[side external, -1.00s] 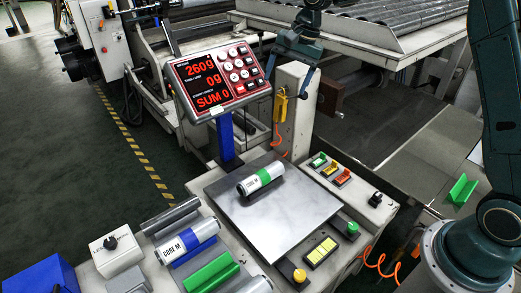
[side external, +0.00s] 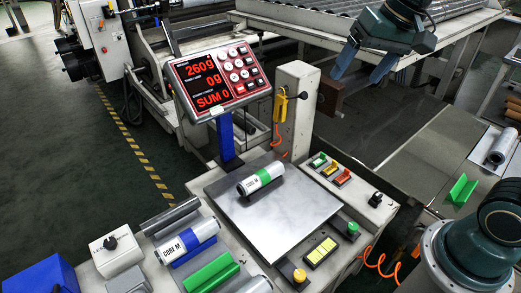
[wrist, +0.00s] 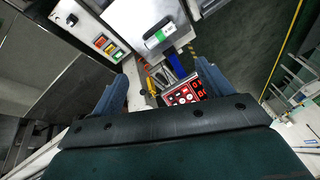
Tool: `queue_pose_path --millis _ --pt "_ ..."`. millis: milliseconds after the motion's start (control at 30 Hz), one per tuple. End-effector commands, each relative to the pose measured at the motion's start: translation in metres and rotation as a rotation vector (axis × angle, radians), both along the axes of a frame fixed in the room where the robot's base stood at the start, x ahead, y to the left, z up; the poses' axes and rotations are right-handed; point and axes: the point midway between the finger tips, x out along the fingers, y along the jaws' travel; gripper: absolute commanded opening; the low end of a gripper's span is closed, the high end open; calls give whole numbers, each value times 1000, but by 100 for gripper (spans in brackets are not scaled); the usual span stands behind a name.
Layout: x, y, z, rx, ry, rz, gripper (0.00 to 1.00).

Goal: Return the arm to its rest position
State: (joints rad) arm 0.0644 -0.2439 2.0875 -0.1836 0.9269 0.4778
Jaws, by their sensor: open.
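My gripper (side external: 366,66) is at the upper right of the side external view, raised well clear of the scale. Its two blue fingers are apart with nothing between them. They also show apart in the wrist view (wrist: 127,95). A core with a green band (side external: 261,181) lies on the metal scale plate (side external: 289,223). The core and plate also show at the top of the wrist view (wrist: 160,36). The red display panel (side external: 213,80) reads 260g, 0g and SUM 0.
At the front left lie a core with a blue band (side external: 187,240) and an empty-looking green cradle (side external: 211,272). A green holder (side external: 462,189) and a silver roll (side external: 501,147) are at the right.

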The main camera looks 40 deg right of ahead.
Motion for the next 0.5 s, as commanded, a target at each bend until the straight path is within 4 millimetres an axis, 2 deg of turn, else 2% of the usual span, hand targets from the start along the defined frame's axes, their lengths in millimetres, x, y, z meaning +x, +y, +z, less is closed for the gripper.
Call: queue_pose_path --millis 100,500 --pt "-29 0 0 -39 -31 57 79" --pt "-111 -7 -20 -180 -113 243 79"
